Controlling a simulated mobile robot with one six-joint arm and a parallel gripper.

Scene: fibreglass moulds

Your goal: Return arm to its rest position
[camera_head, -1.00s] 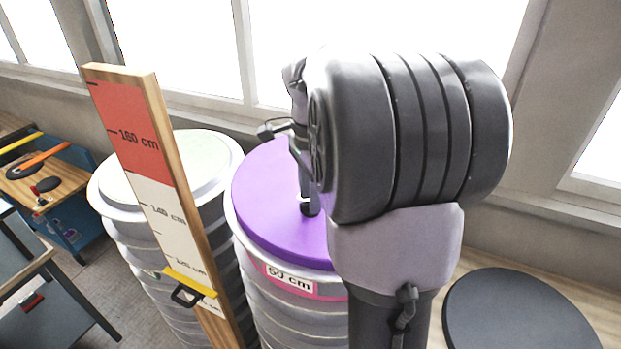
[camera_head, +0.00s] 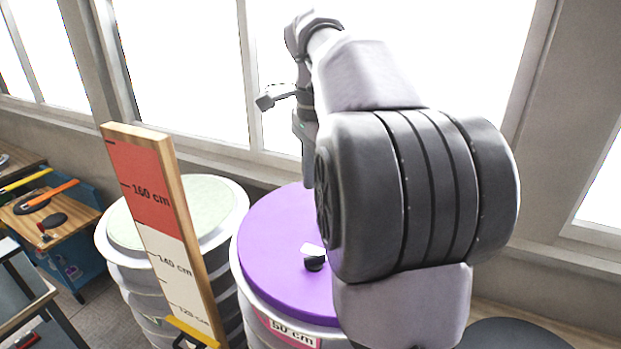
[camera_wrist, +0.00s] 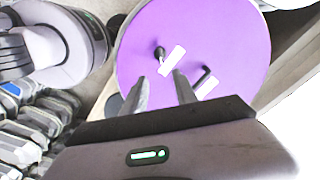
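My gripper (camera_head: 308,180) hangs above the purple round top (camera_head: 270,250) of a drum labelled 50 cm, partly hidden by my arm in the head view. In the wrist view my gripper (camera_wrist: 161,85) shows two fingers apart with nothing held between them. The purple top (camera_wrist: 225,35) lies beyond the fingertips. A small dark item with a white part (camera_head: 313,260) rests on it. The wrist view shows two small dark-and-white items on the top, one ahead of the fingers (camera_wrist: 165,57) and one to the right (camera_wrist: 207,82).
A wooden height board (camera_head: 165,220) with a yellow slider stands left of the purple drum. Behind it is a drum with a pale green top (camera_head: 200,205). A tool bench (camera_head: 60,225) is at far left, a dark round disc (camera_head: 515,335) at lower right. Windows line the back.

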